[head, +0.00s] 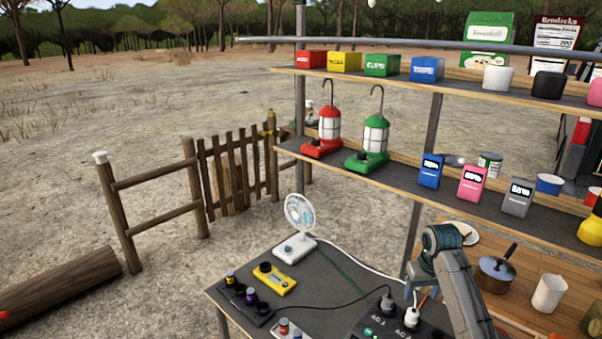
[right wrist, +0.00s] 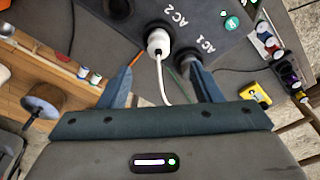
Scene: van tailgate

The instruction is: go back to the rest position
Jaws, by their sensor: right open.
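My right gripper (head: 419,272) hangs over the right side of the dark table, partly hidden behind my own arm in the head view. In the right wrist view its two fingers (right wrist: 158,68) are apart, with the white cord passing across the gap between them. The white plug (head: 411,317) sits in the AC2 socket of the dark power box (head: 366,327); it also shows in the right wrist view (right wrist: 158,40), beyond the fingertips. I cannot tell whether a finger touches the cord. A dark plug (head: 388,301) sits at AC1. My left gripper is not in view.
A white fan (head: 299,228), a yellow device (head: 275,280) and a black tray (head: 244,300) stand on the table's left part. Shelves with lanterns (head: 328,132) and boxes rise behind. A pot (head: 495,272) and white jug (head: 549,293) stand at right. Open ground lies left.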

